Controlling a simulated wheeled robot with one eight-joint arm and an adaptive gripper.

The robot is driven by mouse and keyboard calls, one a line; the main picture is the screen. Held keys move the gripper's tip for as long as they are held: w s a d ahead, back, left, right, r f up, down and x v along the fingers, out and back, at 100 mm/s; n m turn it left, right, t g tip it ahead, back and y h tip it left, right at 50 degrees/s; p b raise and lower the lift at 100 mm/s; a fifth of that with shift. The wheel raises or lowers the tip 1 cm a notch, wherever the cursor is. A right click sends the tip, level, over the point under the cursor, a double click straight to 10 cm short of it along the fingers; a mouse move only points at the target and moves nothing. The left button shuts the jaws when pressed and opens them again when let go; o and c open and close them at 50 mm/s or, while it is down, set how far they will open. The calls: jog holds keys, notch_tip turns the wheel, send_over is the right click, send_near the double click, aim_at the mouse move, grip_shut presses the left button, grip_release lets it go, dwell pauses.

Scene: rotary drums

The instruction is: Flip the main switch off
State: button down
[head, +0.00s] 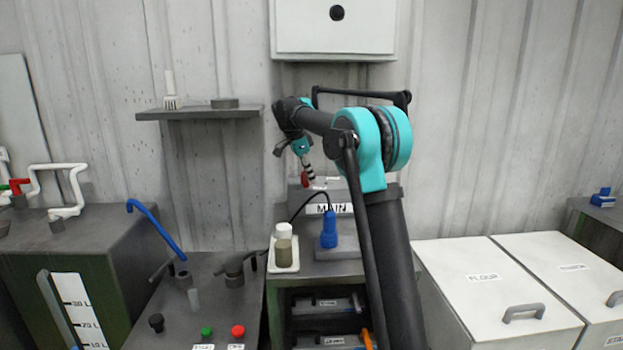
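A grey box labelled MAIN (333,208) stands at the back of the workbench against the wall. A small part with red and pale bands (307,177) shows just above its left end; it looks like the switch lever, but I cannot tell how it is set. My gripper (293,148) hangs from the end of my bent arm, just above and slightly left of this part. The gripper is small and dark, so its fingers cannot be made out clearly, nor whether they touch the part. My arm covers the right side of the box.
A wall shelf (200,113) is at left, and a white cabinet (334,30) hangs above. A control panel with green and red buttons (238,331) is front left. White bins (492,290) stand right.

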jog(key=shift+a, duration=0.2)
jog(key=d, duration=0.4)
jog(key=v, duration=1)
jog(key=shift+w+d, duration=0.2)
jog(key=shift+w, duration=0.15)
